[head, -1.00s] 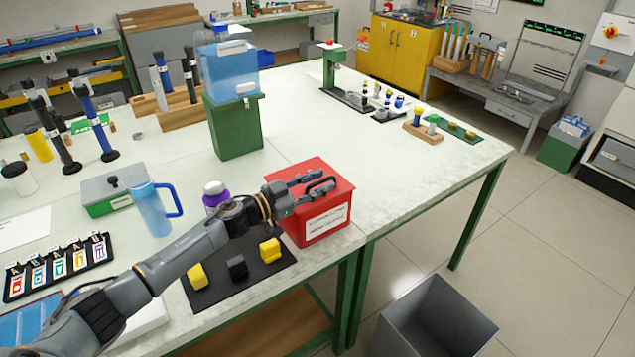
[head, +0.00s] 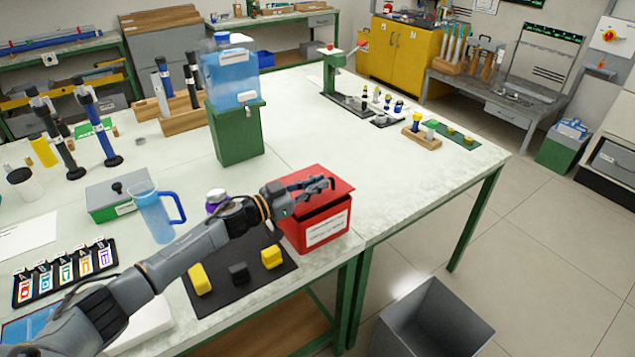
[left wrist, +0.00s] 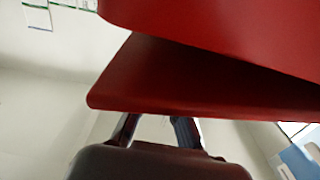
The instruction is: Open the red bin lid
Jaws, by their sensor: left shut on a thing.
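The red bin (head: 325,228) stands at the table's front edge, with a white label on its front. Its red lid (head: 340,190) is tilted up a little, with a dark gap between lid and bin at the front. In the left wrist view, large red surfaces of lid and bin (left wrist: 200,80) fill the upper right. My right gripper is not in view.
A black mat (head: 222,299) with yellow and black blocks lies left of the bin, under my arm. A purple-banded bottle (head: 216,199) and blue jug (head: 154,213) stand behind my forearm. A green-based water dispenser (head: 237,130) stands behind. The table right of the bin is clear.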

